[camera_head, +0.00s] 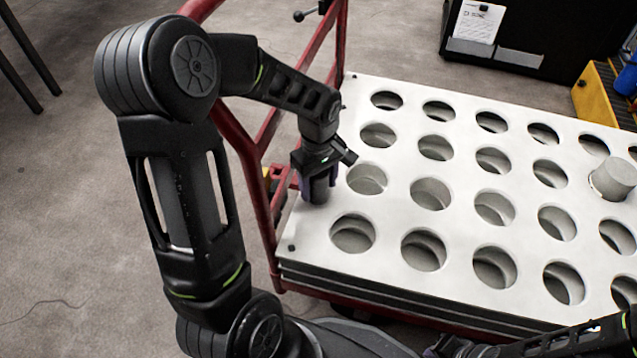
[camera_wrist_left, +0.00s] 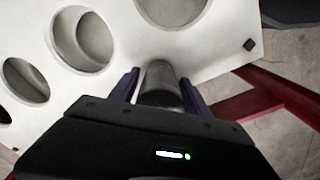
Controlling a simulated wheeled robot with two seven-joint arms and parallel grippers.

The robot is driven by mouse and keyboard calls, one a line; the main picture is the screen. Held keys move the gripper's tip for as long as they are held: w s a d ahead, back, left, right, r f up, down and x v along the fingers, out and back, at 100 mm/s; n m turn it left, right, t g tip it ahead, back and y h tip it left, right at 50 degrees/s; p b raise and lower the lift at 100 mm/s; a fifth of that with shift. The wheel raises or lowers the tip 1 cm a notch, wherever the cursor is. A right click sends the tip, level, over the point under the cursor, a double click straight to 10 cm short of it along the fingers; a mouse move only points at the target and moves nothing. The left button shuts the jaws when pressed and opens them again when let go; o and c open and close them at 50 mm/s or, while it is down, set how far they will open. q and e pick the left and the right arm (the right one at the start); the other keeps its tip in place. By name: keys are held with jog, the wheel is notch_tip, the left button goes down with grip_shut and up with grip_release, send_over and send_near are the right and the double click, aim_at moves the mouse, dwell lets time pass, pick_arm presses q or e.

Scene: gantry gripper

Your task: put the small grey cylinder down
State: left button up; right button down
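The small grey cylinder (camera_head: 318,190) is dark and upright at the left edge of the white perforated top, with its lower end at or just above the surface. I cannot tell whether it touches. My left gripper (camera_head: 317,183) points down over it, with its dark purple fingers on either side. In the left wrist view the cylinder (camera_wrist_left: 161,84) lies between the two fingers (camera_wrist_left: 160,92), with little or no gap, so the gripper looks shut on it. The right arm (camera_head: 590,340) shows at the bottom right; its fingers are not visible.
The white top (camera_head: 306,235) has rows of round holes, the nearest just right of the gripper. A wider light grey cylinder (camera_head: 613,178) stands at a hole on the right. Red cart rails (camera_head: 243,140) run along the left. A black case (camera_head: 540,35) stands behind.

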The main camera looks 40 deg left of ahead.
pick_arm(q)
jog(key=shift+o, duration=1)
jog(key=shift+r, duration=0.1)
jog(key=shift+r+p, duration=0.3)
notch_tip(320, 180, up, 10)
jog(key=p, duration=0.3)
jog(key=shift+r+p, duration=0.2)
jog(key=shift+p, duration=0.1)
jog(key=shift+r, duration=0.6)
